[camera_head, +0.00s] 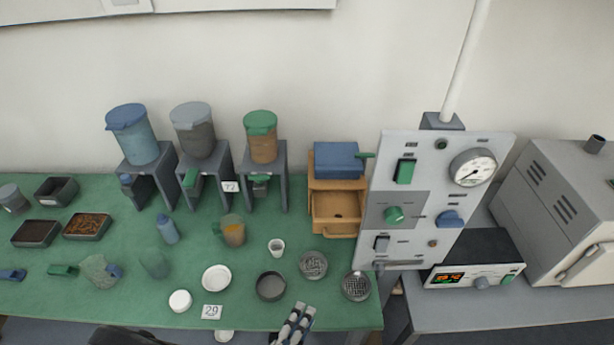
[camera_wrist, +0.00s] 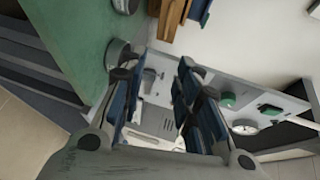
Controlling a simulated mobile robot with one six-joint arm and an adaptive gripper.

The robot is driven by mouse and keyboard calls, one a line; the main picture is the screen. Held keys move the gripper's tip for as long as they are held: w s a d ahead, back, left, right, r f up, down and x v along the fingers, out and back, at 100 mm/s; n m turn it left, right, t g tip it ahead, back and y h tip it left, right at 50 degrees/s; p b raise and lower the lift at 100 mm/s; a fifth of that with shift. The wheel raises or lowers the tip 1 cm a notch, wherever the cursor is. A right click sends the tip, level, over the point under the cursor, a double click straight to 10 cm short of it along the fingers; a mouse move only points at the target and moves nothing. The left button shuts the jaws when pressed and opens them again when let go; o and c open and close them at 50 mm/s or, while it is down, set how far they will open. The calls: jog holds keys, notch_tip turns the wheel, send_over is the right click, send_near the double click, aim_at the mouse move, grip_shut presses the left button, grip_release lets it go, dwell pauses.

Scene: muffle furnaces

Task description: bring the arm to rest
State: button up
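My gripper (camera_head: 303,310) shows at the bottom edge of the head view, low in front of the green table (camera_head: 135,295). Its two blue and grey fingers point up in that picture, near a dark round dish (camera_head: 270,286). In the wrist view my gripper (camera_wrist: 157,78) has its fingers apart, with nothing held between them. Through the gap a grey-white surface shows farther off. Most of my arm is out of the head view.
A tilted control panel (camera_head: 405,165) with a gauge stands at the table's right end. A furnace (camera_head: 570,215) is beyond it. Hoppers (camera_head: 195,130), a wooden drawer box (camera_head: 336,195), mesh dishes (camera_head: 313,265), a white dish (camera_head: 216,278) and a jug (camera_head: 232,230) stand on the table.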

jog(key=w+d+r+m+g+h+b, duration=0.1)
jog(key=w+d+r+m+g+h, duration=0.1)
jog(key=d+r+m+g, duration=0.45)
jog(key=w+d+r+m+g+h+b, duration=0.1)
jog(key=w+d+r+m+h, duration=0.2)
jog(key=m, duration=0.7)
jog(key=s+d+r+m+y+b, duration=0.1)
jog(key=s+d+r+m+y, duration=0.1)
jog(key=r+m, duration=0.4)
jog(key=s+d+r+m+g+y+b, duration=0.1)
jog(key=s+r+m+y, duration=0.4)
jog(key=m, duration=1)
jog(key=s+d+r+m+g+y+b, duration=0.1)
jog(key=s+d+r+m+y, duration=0.2)
jog(key=m, duration=0.8)
notch_tip(320, 180, up, 4)
jog(key=shift+s+d+r+y, duration=0.15)
jog(key=shift+s+d+y, duration=0.15)
jog(key=shift+y, duration=0.7)
jog(key=shift+m, duration=0.25)
